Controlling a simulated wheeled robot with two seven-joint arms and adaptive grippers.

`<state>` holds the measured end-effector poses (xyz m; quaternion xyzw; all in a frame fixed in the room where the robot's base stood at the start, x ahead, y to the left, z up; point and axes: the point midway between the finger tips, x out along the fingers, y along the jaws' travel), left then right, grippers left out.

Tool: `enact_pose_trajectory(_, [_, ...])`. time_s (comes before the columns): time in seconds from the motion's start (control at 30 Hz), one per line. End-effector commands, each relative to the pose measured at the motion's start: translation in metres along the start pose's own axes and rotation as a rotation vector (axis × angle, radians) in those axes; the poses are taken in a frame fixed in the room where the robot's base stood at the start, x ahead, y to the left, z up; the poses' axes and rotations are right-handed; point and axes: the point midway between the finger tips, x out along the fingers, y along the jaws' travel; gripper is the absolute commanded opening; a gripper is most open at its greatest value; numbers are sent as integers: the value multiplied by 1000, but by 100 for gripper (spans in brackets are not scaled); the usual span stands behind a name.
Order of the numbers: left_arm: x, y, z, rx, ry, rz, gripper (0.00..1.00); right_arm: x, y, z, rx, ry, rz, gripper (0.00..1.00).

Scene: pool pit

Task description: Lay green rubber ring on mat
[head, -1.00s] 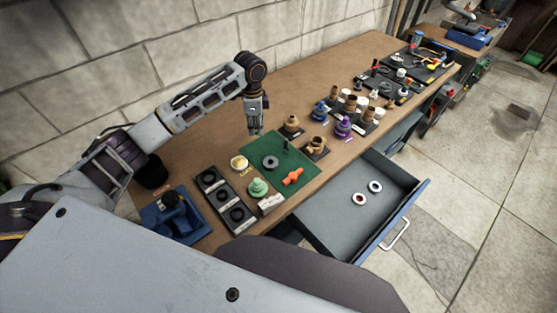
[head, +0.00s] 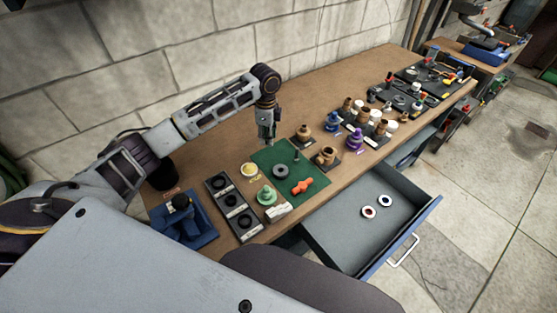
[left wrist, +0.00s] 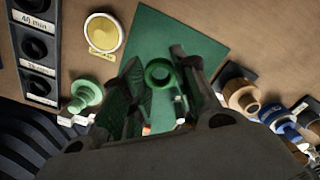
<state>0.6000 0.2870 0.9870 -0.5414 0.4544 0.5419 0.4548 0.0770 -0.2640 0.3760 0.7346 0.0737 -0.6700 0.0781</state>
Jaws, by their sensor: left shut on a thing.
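The green rubber ring (left wrist: 159,73) shows in the left wrist view, held between the tips of my left gripper (left wrist: 158,76). In the head view my left gripper (head: 267,141) points down above the far left edge of the green mat (head: 318,179), and the ring is too small to make out there. The mat also fills the middle of the left wrist view (left wrist: 200,42). A dark round piece (head: 281,170) and an orange-red valve part (head: 302,187) are on the mat. My right gripper is not in view.
A yellow tin (head: 249,170) and a light-green fitting (head: 266,196) stand left of the mat. Brass fittings (head: 327,156) stand to its right. A dark labelled tray (head: 232,207) and a blue holder (head: 184,219) are further left. An open drawer (head: 350,235) juts out in front.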

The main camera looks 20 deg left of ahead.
Motion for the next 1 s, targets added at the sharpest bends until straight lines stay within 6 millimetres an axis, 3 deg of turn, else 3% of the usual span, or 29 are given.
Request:
enact_pose_trajectory(0.4, [50, 0, 0, 1, 0, 0, 20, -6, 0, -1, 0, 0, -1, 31])
enact_pose_trajectory(0.83, [55, 0, 0, 0, 0, 0, 20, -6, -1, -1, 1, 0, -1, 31])
enact_pose_trajectory(1.0, [67, 1, 0, 0, 0, 1, 20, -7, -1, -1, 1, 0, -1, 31])
